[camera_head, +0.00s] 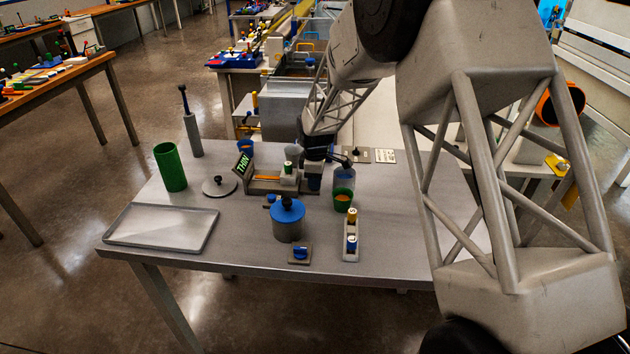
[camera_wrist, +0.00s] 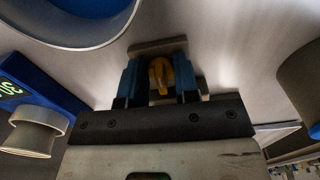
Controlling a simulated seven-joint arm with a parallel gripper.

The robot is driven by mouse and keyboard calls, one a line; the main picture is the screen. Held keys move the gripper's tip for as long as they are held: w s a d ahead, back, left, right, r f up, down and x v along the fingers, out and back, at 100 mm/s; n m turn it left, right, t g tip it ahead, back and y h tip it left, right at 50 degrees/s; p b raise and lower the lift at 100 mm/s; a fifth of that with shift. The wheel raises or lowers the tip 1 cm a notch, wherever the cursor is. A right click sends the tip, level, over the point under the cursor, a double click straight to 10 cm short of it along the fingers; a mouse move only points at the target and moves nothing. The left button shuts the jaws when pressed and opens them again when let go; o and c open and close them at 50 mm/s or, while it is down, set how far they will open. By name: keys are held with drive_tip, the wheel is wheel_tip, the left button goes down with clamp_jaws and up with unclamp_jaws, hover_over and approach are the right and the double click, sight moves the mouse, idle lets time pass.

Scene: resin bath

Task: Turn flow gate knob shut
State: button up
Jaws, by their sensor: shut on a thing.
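The knob (camera_wrist: 160,76) is orange-yellow and stands on a grey base plate (camera_wrist: 158,47) in the wrist view. My gripper (camera_wrist: 158,82) has its two blue fingers on either side of the knob, shut on it. The lower part of the knob is hidden by the gripper body.
In the wrist view a large blue-lined vessel (camera_wrist: 75,38) is close at upper left, a blue display box (camera_wrist: 28,88) at left and a brown round container (camera_wrist: 304,80) at right. On the table stand a blue-lidded pot (camera_head: 288,222), a green cylinder (camera_head: 170,167) and an empty tray (camera_head: 160,227).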

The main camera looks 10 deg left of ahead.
drive_tip(key=shift+n, duration=0.4)
drive_tip(key=o, duration=0.6)
drive_tip(key=shift+c, duration=0.2)
drive_tip(key=shift+r, duration=0.1)
drive_tip(key=shift+r, duration=3.85)
